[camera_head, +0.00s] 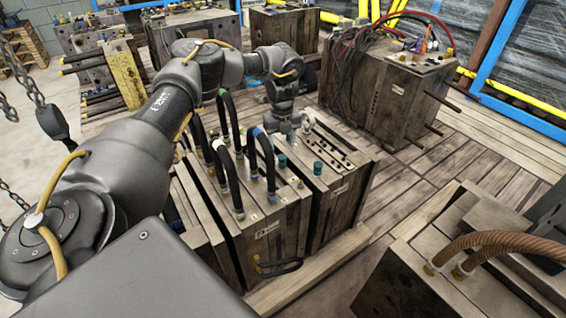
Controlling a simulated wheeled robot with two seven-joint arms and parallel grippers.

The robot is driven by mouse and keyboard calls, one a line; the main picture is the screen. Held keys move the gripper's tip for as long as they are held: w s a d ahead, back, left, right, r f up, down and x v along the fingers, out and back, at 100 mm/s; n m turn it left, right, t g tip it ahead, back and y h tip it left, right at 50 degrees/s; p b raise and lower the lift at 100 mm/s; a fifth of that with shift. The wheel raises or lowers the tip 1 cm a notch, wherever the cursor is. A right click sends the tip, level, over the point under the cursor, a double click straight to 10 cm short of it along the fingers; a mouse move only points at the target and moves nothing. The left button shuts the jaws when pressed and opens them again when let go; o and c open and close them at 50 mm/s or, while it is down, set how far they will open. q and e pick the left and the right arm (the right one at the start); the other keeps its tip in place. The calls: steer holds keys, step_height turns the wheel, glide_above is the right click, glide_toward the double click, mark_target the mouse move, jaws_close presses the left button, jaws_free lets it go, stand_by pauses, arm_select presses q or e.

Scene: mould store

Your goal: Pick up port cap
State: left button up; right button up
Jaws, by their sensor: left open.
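The mould (340,205) in the centre has a row of ports on its top face. A small teal port cap (317,168) stands upright near its front end. Another teal cap (282,160) sits close by to the left, beside the black hoses. My left arm reaches over from the left, and my left gripper (290,126) points down at the far end of the mould top, behind both caps and apart from them. It is open; its fingertips are small and partly hidden, and I cannot tell which cap, if any, is between them. My right gripper is not in view.
Black looped hoses (235,165) rise from the mould beside the gripper, close to my arm. Another mould (395,90) with red hoses stands behind right. A mould with brown hoses (500,242) fills the lower right. Bare wooden planks (440,165) lie between them.

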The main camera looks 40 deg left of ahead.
mark_target(282, 156)
arm_select(q)
step_height(282, 156, down, 2)
steer(key=shift+f, duration=0.2)
step_height(282, 156, down, 4)
steer(key=shift+s+f+b, duration=0.1)
steer(key=shift+f+b, duration=0.05)
steer(key=shift+b, duration=0.25)
steer(key=shift+f, duration=0.45)
steer(key=c, duration=0.6)
jaws_close()
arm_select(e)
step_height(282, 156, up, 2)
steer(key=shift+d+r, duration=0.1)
